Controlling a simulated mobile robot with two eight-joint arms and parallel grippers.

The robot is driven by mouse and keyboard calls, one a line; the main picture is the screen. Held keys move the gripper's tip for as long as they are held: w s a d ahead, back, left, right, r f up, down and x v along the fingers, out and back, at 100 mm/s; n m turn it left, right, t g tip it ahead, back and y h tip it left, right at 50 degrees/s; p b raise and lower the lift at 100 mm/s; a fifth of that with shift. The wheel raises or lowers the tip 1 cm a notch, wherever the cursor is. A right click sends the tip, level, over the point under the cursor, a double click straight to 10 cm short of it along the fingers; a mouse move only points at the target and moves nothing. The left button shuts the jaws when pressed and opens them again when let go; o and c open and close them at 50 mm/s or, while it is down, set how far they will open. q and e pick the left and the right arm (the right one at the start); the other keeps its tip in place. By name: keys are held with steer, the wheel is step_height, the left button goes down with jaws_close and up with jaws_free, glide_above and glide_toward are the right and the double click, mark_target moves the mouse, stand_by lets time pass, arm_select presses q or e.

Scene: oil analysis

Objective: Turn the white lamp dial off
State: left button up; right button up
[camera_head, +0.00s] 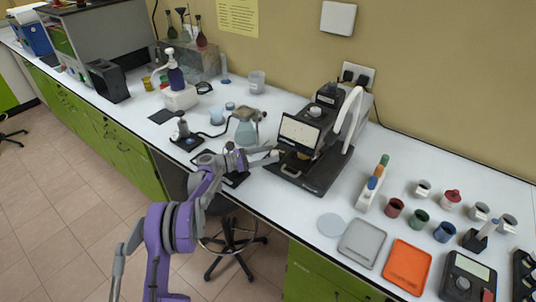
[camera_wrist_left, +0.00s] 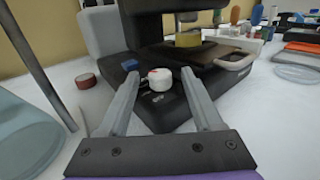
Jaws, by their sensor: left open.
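The white lamp dial (camera_wrist_left: 160,79) is a small round white knob with a reddish mark on top, low on the front of the black instrument (camera_wrist_left: 205,63). In the wrist view it sits between the fingers of my left gripper (camera_wrist_left: 160,85). The fingers are open on either side, and I cannot tell whether either touches it. In the head view my left gripper (camera_head: 272,157) is at the front left of the instrument's black base (camera_head: 322,176). The dial cannot be made out clearly there. My right gripper is not in view.
The instrument's screen (camera_head: 300,131) rises just behind the gripper. A glass flask (camera_head: 246,132) stands close on the left. A red-brown round item (camera_wrist_left: 86,80) lies left of the base. A stool (camera_head: 235,230) stands below the counter edge.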

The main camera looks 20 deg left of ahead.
arm_select(q)
jaws_close()
stand_by(0.3)
